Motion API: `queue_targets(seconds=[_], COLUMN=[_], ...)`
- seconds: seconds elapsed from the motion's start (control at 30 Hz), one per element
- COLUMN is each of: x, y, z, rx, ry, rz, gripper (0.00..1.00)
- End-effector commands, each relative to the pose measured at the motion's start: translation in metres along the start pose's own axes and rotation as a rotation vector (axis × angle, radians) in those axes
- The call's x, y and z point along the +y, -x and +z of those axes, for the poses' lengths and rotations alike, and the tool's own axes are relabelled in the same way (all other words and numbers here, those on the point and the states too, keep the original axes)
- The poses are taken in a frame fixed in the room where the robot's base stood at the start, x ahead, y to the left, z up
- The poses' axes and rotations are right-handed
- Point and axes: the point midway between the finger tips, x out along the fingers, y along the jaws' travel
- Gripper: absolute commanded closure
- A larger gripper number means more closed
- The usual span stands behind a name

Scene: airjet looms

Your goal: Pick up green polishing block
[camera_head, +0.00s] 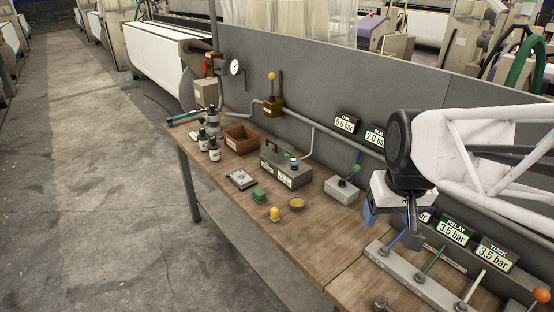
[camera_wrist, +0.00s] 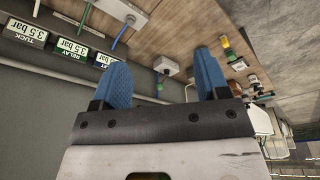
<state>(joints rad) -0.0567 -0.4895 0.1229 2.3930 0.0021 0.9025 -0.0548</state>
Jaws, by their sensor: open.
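The green polishing block (camera_head: 258,195) is a small green block on the wooden table, left of a small yellow block (camera_head: 274,214) in the head view. In the wrist view, small green and yellow items (camera_wrist: 228,50) show at the upper right, just beyond the right finger; they are too small to tell apart surely. My gripper (camera_wrist: 163,75) has two blue fingers spread apart with nothing between them. In the head view only part of a blue finger shows under my wrist, above the table's right part, well to the right of the green block.
A lever rail (camera_head: 432,290) lies at right. Bare table lies in front.

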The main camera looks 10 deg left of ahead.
Motion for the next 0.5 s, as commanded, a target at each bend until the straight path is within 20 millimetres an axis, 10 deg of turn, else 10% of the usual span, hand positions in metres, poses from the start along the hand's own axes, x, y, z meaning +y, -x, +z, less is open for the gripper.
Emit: queue_targets(seconds=[0.5], x=[-0.045], y=[-0.044], z=[-0.131], rx=[-0.028], ry=[0.185], rz=[-0.036], gripper=[0.32])
